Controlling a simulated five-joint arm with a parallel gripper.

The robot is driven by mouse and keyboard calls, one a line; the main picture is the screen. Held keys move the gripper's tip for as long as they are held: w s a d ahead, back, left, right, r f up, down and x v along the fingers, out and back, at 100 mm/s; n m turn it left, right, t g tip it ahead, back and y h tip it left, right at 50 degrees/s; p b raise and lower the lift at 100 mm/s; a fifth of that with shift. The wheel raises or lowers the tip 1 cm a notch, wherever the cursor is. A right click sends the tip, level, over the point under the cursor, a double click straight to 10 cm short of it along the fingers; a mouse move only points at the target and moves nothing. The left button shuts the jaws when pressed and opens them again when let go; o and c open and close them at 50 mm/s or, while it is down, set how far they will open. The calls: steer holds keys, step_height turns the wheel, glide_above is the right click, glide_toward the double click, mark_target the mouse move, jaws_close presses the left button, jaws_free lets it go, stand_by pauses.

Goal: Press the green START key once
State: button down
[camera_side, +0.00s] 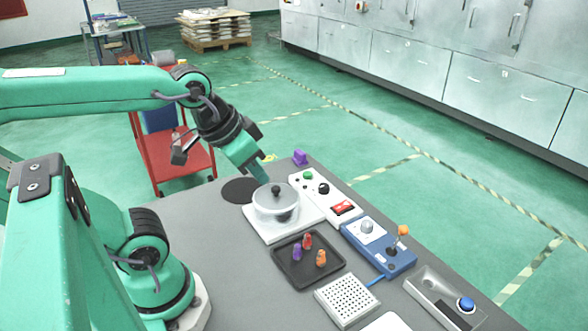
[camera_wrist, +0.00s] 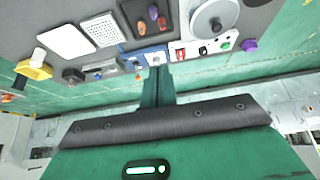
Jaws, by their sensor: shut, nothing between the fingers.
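The green key (camera_side: 308,175) is a small round button at the far end of a white control box (camera_side: 331,199), beside a black knob and a red rocker switch. In the wrist view the green key (camera_wrist: 225,46) lies right of and above my fingertips. My gripper (camera_side: 264,178) is shut and empty, tilted down, and appears left of the green key near the pot. It is apart from the key in both views. In the wrist view my gripper's fingers (camera_wrist: 155,76) point toward the table edge.
A lidded pot (camera_side: 275,203) on a white base stands close to the control box. A purple block (camera_side: 300,157) sits at its far end. A dark tray (camera_side: 308,262) with small figures and a blue joystick box (camera_side: 379,248) are nearer.

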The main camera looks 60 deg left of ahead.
steer(key=shift+w, duration=0.1)
steer(key=w, duration=0.1)
steer(key=g, duration=0.6)
glide_above(307, 173)
step_height(307, 173, down, 6)
stand_by(0.3)
steer(key=shift+a+f, duration=0.1)
steer(key=shift+f, duration=0.1)
step_height(307, 173, down, 14)
steer(key=shift+r, duration=0.1)
stand_by(0.9)
